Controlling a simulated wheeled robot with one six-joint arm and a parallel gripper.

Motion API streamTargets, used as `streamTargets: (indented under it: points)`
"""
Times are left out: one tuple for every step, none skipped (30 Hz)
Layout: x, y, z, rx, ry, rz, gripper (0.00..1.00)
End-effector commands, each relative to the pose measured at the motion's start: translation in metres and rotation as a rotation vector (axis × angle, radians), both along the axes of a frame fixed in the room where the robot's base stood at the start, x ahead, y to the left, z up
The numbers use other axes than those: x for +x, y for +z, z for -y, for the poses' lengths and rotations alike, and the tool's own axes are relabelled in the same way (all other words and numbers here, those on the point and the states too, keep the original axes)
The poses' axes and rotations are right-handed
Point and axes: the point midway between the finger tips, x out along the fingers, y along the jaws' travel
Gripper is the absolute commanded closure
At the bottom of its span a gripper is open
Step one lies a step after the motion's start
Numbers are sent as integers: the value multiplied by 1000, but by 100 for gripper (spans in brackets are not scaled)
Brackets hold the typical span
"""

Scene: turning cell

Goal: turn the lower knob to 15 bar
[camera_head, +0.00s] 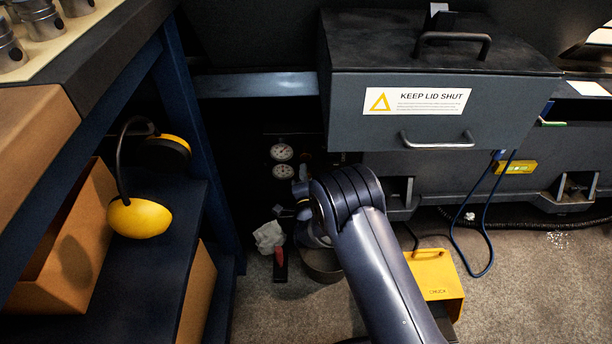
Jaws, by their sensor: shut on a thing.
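A small dark reddish shape (306,158) beside the upper gauge may be a knob. My gripper (301,188) is at the panel, just right of and below the lower gauge, mostly hidden by my own wrist. It is shut at the place of the lower knob; the knob itself is covered, and its setting cannot be seen.
A grey lidded box (440,100) marked KEEP LID SHUT juts out above right. A blue-framed shelf (165,260) with yellow ear defenders (140,218) stands left. On the floor are a crumpled rag (269,236), a round pan (322,266) and a yellow CHUCK pedal (435,275).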

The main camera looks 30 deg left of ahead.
Motion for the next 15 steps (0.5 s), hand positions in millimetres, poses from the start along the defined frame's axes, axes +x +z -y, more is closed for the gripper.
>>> streamTargets:
  points:
    - [-1, -2, 1, -3, -1, -3, 95]
    - [-1, -2, 1, -3, -1, -3, 69]
    - [-1, -2, 1, -3, -1, -3, 66]
    - [-1, -2, 1, -3, -1, -3, 64]
    - [-1, -2, 1, -2, 0, -2, 63]
    - [-1, -1, 1, -2, 0, -2, 63]
    - [-1, -1, 0, -2, 0, -2, 63]
    - [0, -1, 0, -2, 0, -1, 63]
    - [0, -1, 0, -2, 0, -1, 63]
    - [0, -1, 0, -2, 0, -1, 63]
    - [-1, -1, 0, -2, 0, -1, 63]
    - [-2, 0, 1, -2, 0, -1, 63]
    - [-3, 0, 1, -3, 0, -1, 63]
    - [-4, 0, 2, -3, 0, -1, 63]
    - [-8, 0, 4, -3, 1, -2, 63]
